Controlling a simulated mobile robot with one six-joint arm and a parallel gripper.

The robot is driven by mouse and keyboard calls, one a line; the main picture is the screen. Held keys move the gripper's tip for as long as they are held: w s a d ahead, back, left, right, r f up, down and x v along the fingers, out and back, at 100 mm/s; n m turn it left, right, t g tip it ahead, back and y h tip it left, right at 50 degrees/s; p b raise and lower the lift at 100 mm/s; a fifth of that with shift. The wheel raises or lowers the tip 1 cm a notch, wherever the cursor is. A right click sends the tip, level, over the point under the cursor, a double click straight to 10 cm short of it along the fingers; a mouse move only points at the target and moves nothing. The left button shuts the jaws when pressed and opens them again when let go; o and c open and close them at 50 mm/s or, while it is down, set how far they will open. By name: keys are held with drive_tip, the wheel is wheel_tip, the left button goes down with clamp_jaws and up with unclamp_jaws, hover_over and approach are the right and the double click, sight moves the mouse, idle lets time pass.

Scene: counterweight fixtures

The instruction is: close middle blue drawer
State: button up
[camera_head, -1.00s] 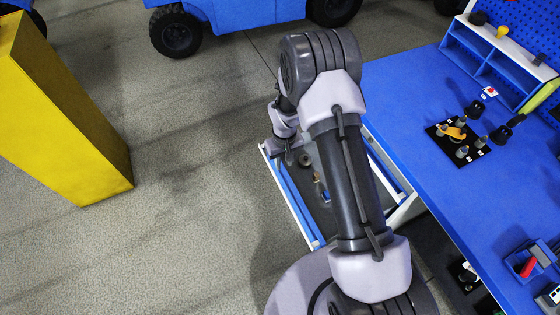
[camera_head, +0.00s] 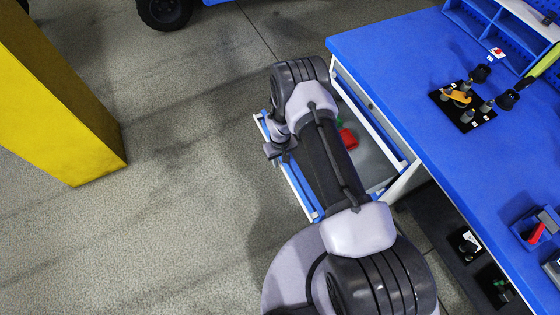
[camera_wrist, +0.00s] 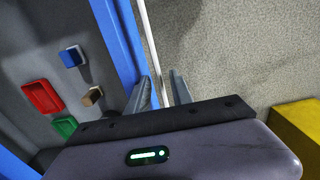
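An open drawer with blue and white edges (camera_head: 299,190) sticks out from under the blue-topped bench. Its front end also shows in the wrist view (camera_wrist: 117,35). My gripper (camera_wrist: 162,92) is at this front end. Its two fingers stand apart, one on each side of a thin white strip (camera_wrist: 148,45) at the drawer front. I cannot tell whether they touch it. In the head view my arm covers the gripper's fingers and the middle of the drawer. I cannot tell from the frames whether this is the middle drawer.
The drawer holds a red tray (camera_wrist: 42,97), a green tray (camera_wrist: 65,127), a blue piece (camera_wrist: 71,57) and a brown block (camera_wrist: 92,96). The bench (camera_head: 400,60) carries a black fixture plate (camera_head: 462,107). A yellow block (camera_head: 60,100) stands left; the floor between is clear.

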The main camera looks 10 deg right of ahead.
clamp_jaws()
idle(1.4)
